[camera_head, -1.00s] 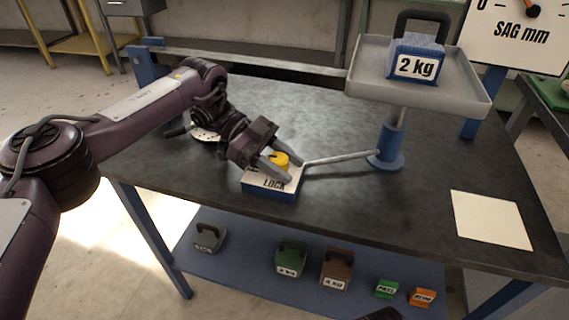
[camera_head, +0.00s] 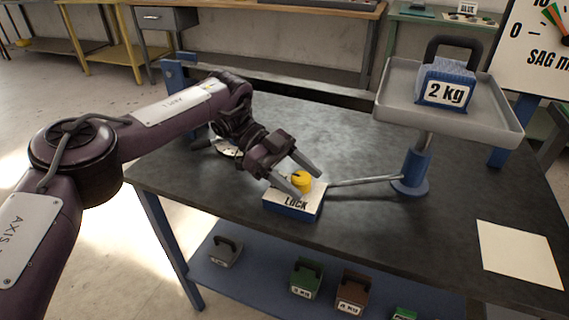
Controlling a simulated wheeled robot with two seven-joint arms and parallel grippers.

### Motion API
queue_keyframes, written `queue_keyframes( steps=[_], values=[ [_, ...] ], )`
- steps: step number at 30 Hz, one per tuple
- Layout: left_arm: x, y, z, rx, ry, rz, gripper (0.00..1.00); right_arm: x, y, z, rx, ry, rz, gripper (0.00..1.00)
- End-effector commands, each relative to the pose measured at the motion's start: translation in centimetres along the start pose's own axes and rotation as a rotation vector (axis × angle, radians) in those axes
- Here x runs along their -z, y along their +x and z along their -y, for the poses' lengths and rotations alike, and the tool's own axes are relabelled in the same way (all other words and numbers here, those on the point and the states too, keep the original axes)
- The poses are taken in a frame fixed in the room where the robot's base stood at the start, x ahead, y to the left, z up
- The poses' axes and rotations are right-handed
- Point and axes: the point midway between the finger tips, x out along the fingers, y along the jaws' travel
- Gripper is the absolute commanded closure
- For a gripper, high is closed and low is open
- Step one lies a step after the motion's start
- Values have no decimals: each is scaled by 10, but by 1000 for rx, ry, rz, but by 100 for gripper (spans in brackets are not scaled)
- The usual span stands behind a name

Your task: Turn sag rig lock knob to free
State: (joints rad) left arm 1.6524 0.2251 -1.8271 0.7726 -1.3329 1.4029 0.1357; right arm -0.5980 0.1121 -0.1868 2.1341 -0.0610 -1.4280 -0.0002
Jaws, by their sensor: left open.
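The yellow lock knob (camera_head: 302,181) sits on top of the lock box (camera_head: 292,203), which has a blue base and a white top marked LOCK. My left gripper (camera_head: 310,180) is open, with its two fingers on either side of the knob; I cannot tell whether they touch it. A rod (camera_head: 365,181) runs from the box to the blue post (camera_head: 412,172) under the grey pan (camera_head: 450,112). A blue 2 kg weight (camera_head: 446,88) stands in the pan. My right gripper is not in view.
The SAG mm dial board (camera_head: 535,50) is at the upper right, partly cut off. A blank cream sheet (camera_head: 519,254) lies at the table's right front. Several weights, including a green one (camera_head: 306,279) and a brown one (camera_head: 351,291), stand on the lower shelf (camera_head: 255,277).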

Motion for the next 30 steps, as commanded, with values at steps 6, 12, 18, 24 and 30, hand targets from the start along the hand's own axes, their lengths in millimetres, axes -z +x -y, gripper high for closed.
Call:
queue_keyframes(
  steps=[6,12,18,24,30],
  values=[
    [1,-31,0,2,2,4,41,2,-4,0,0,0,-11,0],
    [1,-52,1,2,2,1,41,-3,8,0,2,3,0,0],
    [0,-57,0,-1,1,0,41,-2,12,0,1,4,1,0],
    [0,-57,0,0,1,0,41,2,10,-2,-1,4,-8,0],
    [4,-58,0,0,1,0,41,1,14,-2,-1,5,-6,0]
  ],
)
